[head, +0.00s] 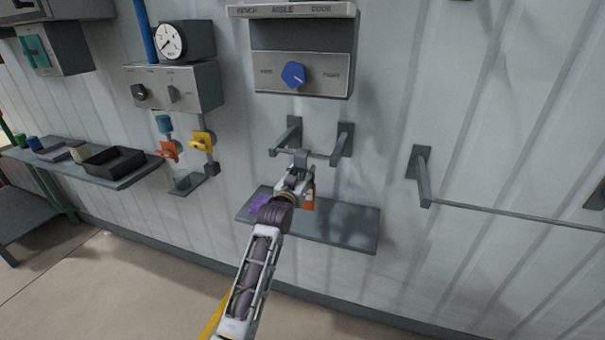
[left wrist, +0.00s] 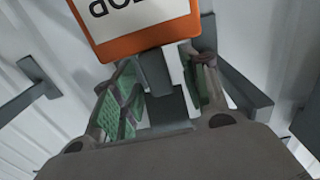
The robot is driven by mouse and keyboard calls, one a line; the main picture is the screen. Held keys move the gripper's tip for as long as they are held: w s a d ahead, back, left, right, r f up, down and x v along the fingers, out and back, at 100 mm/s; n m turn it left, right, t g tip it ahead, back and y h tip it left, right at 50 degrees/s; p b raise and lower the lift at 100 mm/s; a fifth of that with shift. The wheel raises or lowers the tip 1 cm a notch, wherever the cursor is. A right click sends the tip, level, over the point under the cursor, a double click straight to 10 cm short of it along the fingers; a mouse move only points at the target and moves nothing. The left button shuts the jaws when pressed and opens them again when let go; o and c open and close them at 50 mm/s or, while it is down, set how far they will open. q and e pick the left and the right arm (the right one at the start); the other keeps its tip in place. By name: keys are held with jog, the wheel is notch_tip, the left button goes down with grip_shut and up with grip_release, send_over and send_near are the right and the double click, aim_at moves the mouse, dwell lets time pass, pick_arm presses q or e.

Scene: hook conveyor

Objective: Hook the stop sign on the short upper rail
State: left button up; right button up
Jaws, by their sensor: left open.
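The short upper rail (head: 318,156) runs between two dark wall brackets in the middle of the head view. My left gripper (head: 299,172) is just below and in front of it. The stop sign (head: 309,197) shows as a small orange patch behind my gripper. In the left wrist view, the stop sign (left wrist: 140,28) is a white plate with an orange border and upside-down letters. There my left gripper (left wrist: 162,88) is open, with its green-padded fingers on both sides of a dark stem by the sign. Whether the hook sits over the rail is hidden. My right gripper is out of view.
A grey shelf (head: 345,228) with a purple item (head: 261,204) lies below the rail. A longer rail (head: 510,214) is at the right. A panel with a blue knob (head: 293,75) is above. Yellow (head: 203,140) and orange (head: 169,150) pieces hang at the left.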

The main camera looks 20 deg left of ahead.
pick_arm(q)
jog(key=shift+w, duration=0.15)
jog(key=shift+c, duration=0.3)
grip_shut()
dwell(0.5)
dwell(0.3)
